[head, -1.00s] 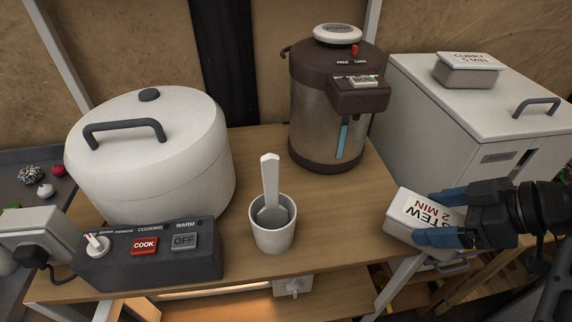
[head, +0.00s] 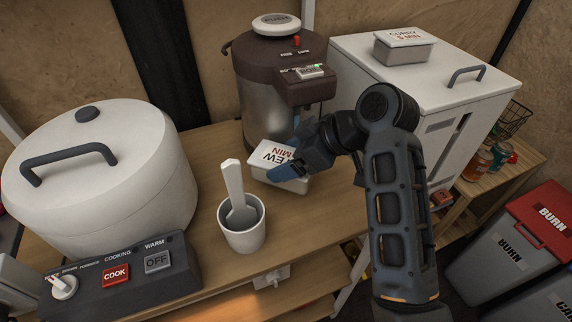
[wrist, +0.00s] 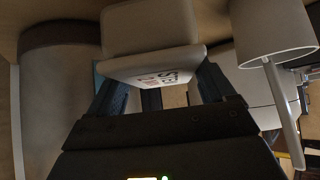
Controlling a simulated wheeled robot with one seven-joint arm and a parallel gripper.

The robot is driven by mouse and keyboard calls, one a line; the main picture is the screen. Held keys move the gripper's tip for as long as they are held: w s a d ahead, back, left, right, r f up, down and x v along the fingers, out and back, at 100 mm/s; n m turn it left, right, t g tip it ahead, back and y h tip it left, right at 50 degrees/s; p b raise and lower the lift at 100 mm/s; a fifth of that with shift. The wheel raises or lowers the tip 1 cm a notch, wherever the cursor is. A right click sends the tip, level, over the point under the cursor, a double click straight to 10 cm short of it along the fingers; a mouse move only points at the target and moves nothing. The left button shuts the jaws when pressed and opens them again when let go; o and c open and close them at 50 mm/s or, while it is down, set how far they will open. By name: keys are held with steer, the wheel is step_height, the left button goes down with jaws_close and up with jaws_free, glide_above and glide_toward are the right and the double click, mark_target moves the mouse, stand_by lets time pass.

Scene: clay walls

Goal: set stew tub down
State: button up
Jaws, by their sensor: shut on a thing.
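The stew tub (head: 270,156) is a small white tub with a lid labelled in black and red. My gripper (head: 290,165) is shut on it, with blue fingers at its right side. The tub is over the wooden counter (head: 205,196), in front of the water dispenser (head: 268,100) and right behind the cup. I cannot tell whether its base touches the counter. In the wrist view the tub (wrist: 150,40) sits between the two fingers, its lid facing the camera.
A white cup (head: 242,236) with a paddle in it stands close at the front left. A large white cooker (head: 100,180) fills the left. A white chest (head: 410,100) bearing a curry tub (head: 403,47) stands at the right. Burn bins (head: 530,240) are on the floor at far right.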

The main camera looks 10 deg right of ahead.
steer(key=shift+w+a+f, duration=0.1)
steer(key=shift+w+a, duration=0.1)
steer(key=shift+a, duration=0.15)
steer(key=shift+f+p, duration=0.3)
steer(key=shift+f, duration=1.35)
steer(key=shift+f, duration=0.1)
steer(key=o, duration=1.1)
